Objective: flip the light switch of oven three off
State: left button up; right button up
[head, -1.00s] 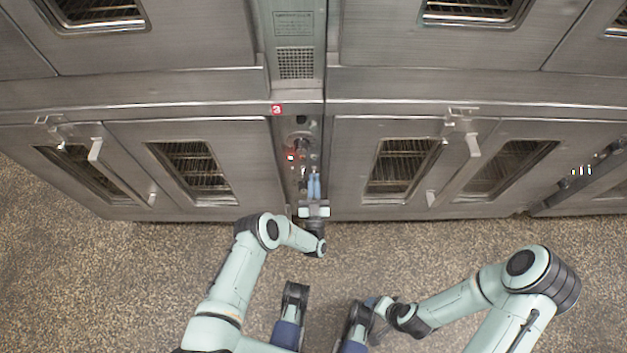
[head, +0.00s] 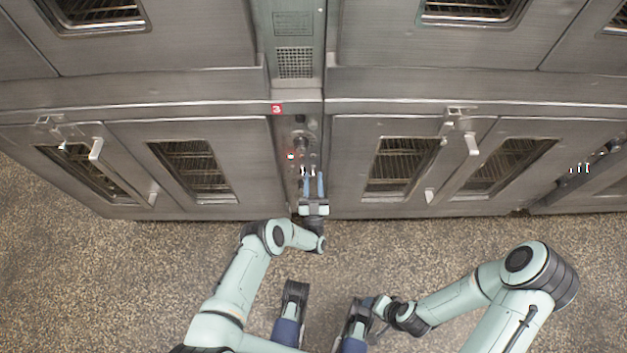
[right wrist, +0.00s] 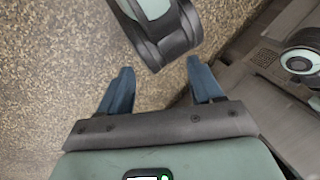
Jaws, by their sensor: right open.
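Oven three's narrow control panel (head: 299,135) runs between two pairs of oven doors, beside a red label with a 3 (head: 277,109). It bears a dark knob (head: 300,141), a lit red indicator (head: 291,155) and small switches around the fingertips. I cannot tell which is the light switch or its position. My left gripper (head: 313,184) is in front of the panel's lower part, its blue fingers apart and pointing at the switches. Contact cannot be made out. My right gripper (right wrist: 160,85) is open and empty, held low over the floor, far from the panel.
Oven doors with windows and handles (head: 96,149) (head: 470,145) stand on both sides of the panel. A vent grille (head: 296,63) is above it. The speckled floor (head: 110,270) in front is clear. Another lit panel (head: 580,169) is at the far right.

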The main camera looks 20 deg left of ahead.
pick_arm(q)
jog(key=p+v, duration=0.3)
jog(key=v, duration=0.4)
jog(key=shift+s+f, duration=0.15)
jog(key=shift+s, duration=0.05)
pick_arm(e)
jog(key=s+a+r+g, duration=0.1)
jog(key=s+a+r, duration=0.1)
jog(key=s+r, duration=0.2)
jog(key=shift+s+g+y, duration=0.3)
jog(key=shift+s+g, duration=0.1)
pick_arm(q)
jog(key=shift+d, duration=0.1)
pick_arm(e)
jog(key=shift+r, duration=0.1)
